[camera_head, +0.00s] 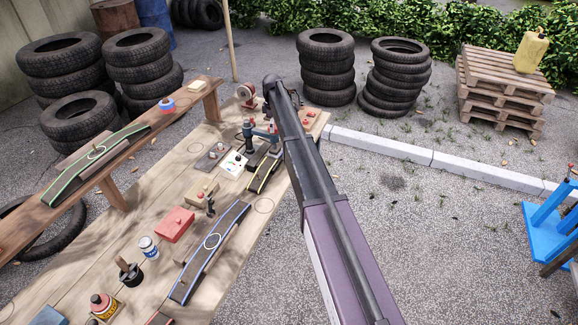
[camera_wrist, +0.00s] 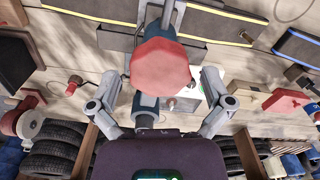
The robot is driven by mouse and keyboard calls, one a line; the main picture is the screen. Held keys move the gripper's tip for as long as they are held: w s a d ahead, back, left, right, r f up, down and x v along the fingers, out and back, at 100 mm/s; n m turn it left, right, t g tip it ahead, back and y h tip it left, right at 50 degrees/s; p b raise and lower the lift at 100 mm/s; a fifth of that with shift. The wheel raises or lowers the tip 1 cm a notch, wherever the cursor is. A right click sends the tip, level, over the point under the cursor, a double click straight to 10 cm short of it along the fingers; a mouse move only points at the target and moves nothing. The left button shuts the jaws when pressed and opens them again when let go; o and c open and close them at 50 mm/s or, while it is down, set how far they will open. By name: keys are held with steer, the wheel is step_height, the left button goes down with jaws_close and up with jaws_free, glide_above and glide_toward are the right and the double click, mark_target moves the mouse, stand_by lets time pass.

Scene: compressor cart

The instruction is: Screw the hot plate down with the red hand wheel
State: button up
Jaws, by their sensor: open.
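The red hand wheel (camera_wrist: 160,65), faceted and close to the camera, stands in the middle of the wrist view. My gripper (camera_wrist: 160,92) is open, with one finger on each side of the wheel and visible gaps between. A grey and blue clamp frame shows behind and below the wheel, and a blue-grey clamp (camera_head: 260,135) also shows on the bench in the head view. A pale plate with a dial-like marking (camera_head: 234,163) lies beside it. My arm hides part of this area in the head view. I cannot tell which piece is the hot plate.
The wooden bench (camera_head: 150,268) carries a red box (camera_head: 175,225), a long curved dark strip (camera_head: 208,252), cans and small blocks. A raised plank (camera_head: 35,215) runs along its left side. Tyre stacks (camera_head: 327,65) stand behind. Paving to the right is mostly open.

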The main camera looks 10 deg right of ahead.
mark_target(274, 125)
steer(key=n, duration=0.3)
step_height(274, 125, up, 14)
steer(key=p, duration=1.4)
steer(key=s+f+m+b, duration=0.3)
steer(key=s, duration=0.6)
steer(key=s+f+m+b, duration=0.3)
steer(key=s+f+b, duration=0.1)
steer(key=s, duration=0.5)
steer(key=s+f+m+b, duration=0.4)
steer(key=s, duration=0.5)
steer(key=shift+s+f, duration=0.2)
steer(key=shift+s, duration=0.2)
steer(key=shift+s, duration=0.1)
steer(key=s+m, duration=0.6)
steer(key=s, duration=1.1)
steer(key=shift+s+m, duration=0.2)
steer(key=shift+m, duration=0.2)
